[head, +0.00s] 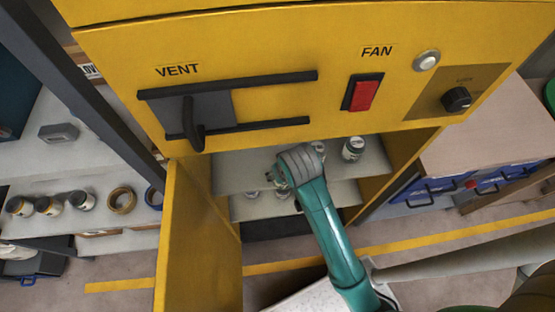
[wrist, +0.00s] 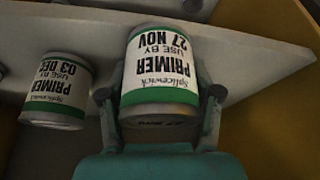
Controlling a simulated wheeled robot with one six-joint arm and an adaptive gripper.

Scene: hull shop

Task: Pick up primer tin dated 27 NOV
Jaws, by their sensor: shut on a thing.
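The primer tin dated 27 NOV (wrist: 160,75) shows in the wrist view, white with green bands, its label upside down in the picture. My gripper (wrist: 160,105) is shut on it, one finger on each side. A second primer tin, dated 03 DEC (wrist: 57,90), stands to the left of it, apart from my gripper. In the head view my arm reaches into the open yellow cabinet, and my wrist hides most of the gripper and the held tin. Another tin (head: 353,149) stands on the upper shelf (head: 235,172) to the right of my wrist.
The yellow cabinet door (head: 195,240) stands open on the left. The cabinet front above holds a vent slider (head: 195,125), a red fan switch (head: 363,95) and a knob (head: 456,99). A side bench on the left carries several jars and a tape roll (head: 122,200).

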